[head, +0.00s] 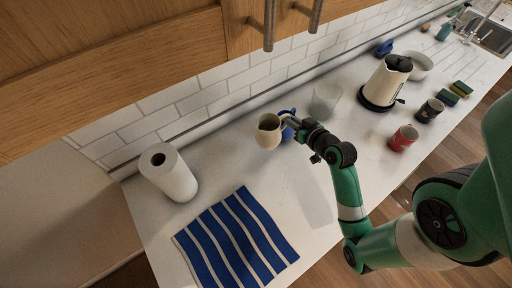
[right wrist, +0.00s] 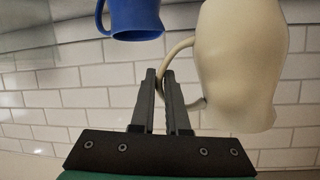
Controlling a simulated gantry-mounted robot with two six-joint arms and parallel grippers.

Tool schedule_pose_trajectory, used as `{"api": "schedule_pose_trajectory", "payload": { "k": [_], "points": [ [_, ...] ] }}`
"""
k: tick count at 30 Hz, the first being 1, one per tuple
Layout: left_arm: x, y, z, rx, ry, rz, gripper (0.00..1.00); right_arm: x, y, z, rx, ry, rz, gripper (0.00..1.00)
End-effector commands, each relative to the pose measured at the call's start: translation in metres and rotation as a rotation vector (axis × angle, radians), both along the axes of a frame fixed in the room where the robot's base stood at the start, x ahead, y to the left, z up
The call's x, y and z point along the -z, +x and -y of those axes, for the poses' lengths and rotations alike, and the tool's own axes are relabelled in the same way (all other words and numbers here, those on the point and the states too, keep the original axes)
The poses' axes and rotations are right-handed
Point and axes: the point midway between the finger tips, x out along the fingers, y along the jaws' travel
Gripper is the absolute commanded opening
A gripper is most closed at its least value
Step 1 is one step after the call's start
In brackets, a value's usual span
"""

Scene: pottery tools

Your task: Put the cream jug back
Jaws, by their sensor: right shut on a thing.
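The cream jug (head: 268,133) is near the tiled wall at the back of the counter in the head view, left of the blue mug. It fills the upper right of the right wrist view (right wrist: 240,65), which looks upside down. My right gripper (head: 287,121) is shut on the jug's handle; its fingers (right wrist: 162,75) pinch the curved handle in the right wrist view. The jug looks about upright. I cannot tell whether its base touches the counter. My left gripper is not in view.
A blue mug (right wrist: 137,18) stands close beside the jug. A clear glass container (head: 325,101) and a cream kettle (head: 387,83) are to the right. A paper roll (head: 169,174) and a striped blue cloth (head: 237,242) are to the left. Wooden cupboards (head: 120,60) overhang the counter.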

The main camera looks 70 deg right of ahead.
Motion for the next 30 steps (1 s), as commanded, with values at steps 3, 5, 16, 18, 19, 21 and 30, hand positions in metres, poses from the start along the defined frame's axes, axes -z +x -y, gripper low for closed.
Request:
{"api": "schedule_pose_trajectory", "payload": {
  "k": [3, 5, 16, 18, 19, 21, 30],
  "points": [
    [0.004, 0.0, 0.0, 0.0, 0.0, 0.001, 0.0, 0.014, 0.031, -0.014, -0.012, -0.001, 0.002, 0.0],
    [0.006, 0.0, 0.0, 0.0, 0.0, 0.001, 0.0, 0.02, 0.046, -0.02, -0.012, -0.004, 0.002, 0.0],
    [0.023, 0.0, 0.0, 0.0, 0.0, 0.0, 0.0, 0.068, 0.08, -0.032, 0.0, -0.001, 0.004, 0.0],
    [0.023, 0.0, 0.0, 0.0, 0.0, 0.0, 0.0, 0.068, 0.08, -0.032, 0.0, -0.001, 0.004, 0.0],
    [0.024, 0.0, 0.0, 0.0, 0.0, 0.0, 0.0, 0.07, 0.08, -0.032, 0.0, -0.001, 0.004, 0.0],
    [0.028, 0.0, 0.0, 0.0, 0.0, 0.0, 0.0, 0.077, 0.085, -0.034, -0.001, -0.002, 0.004, 0.0],
    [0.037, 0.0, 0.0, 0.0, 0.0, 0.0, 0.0, 0.109, 0.087, -0.035, 0.0, -0.002, 0.004, 0.0]
  ]
}}
